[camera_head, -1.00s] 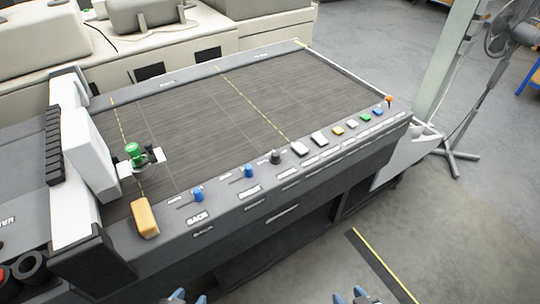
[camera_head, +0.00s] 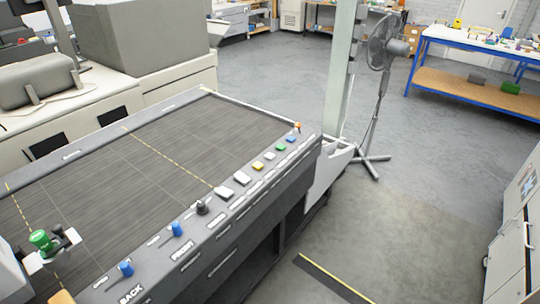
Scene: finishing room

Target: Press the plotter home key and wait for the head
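The plotter (camera_head: 170,150) has a dark flat bed with a grey front rail (camera_head: 195,240). A row of keys runs along the rail: two larger white keys (camera_head: 223,193), a yellow key (camera_head: 257,165), a small white key (camera_head: 269,156), a green key (camera_head: 281,148) and a blue key (camera_head: 291,139). The labels by these keys are too small to read, so I cannot tell which is home. Neither gripper shows.
Blue knobs (camera_head: 176,229) and a black knob (camera_head: 202,207) sit on the rail, and an orange knob (camera_head: 297,127) at its far end. A pillar (camera_head: 342,80) and a standing fan (camera_head: 380,60) are beyond. Floor to the right is open, with a cabinet (camera_head: 515,240) at the right edge.

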